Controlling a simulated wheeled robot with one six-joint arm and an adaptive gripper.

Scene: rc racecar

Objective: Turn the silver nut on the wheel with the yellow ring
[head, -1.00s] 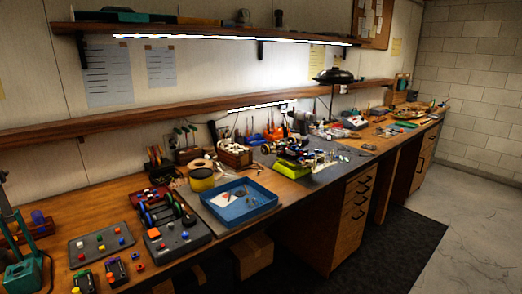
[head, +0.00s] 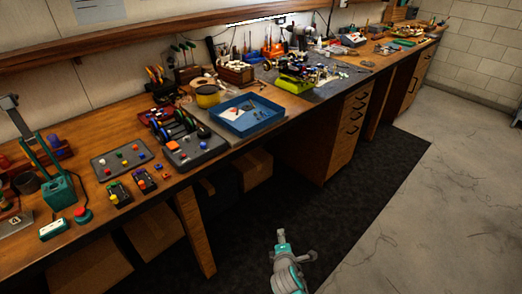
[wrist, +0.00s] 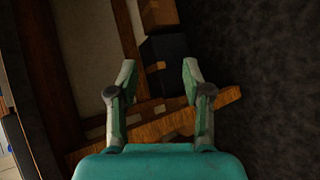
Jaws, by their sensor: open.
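My gripper (wrist: 159,72) is open and empty in the wrist view, with its two green-grey fingers apart. The wrist view looks down past the bench's underside, so no wheel or nut shows there. In the head view part of my arm shows low over the dark mat, well in front of the bench. The racecar (head: 322,73) is small on its yellow-green stand (head: 294,85) on the bench. I cannot make out a yellow ring or a silver nut at this size.
Cardboard boxes (head: 155,232) and bench legs stand beneath. The dark mat (head: 345,195) and concrete floor in front are open.

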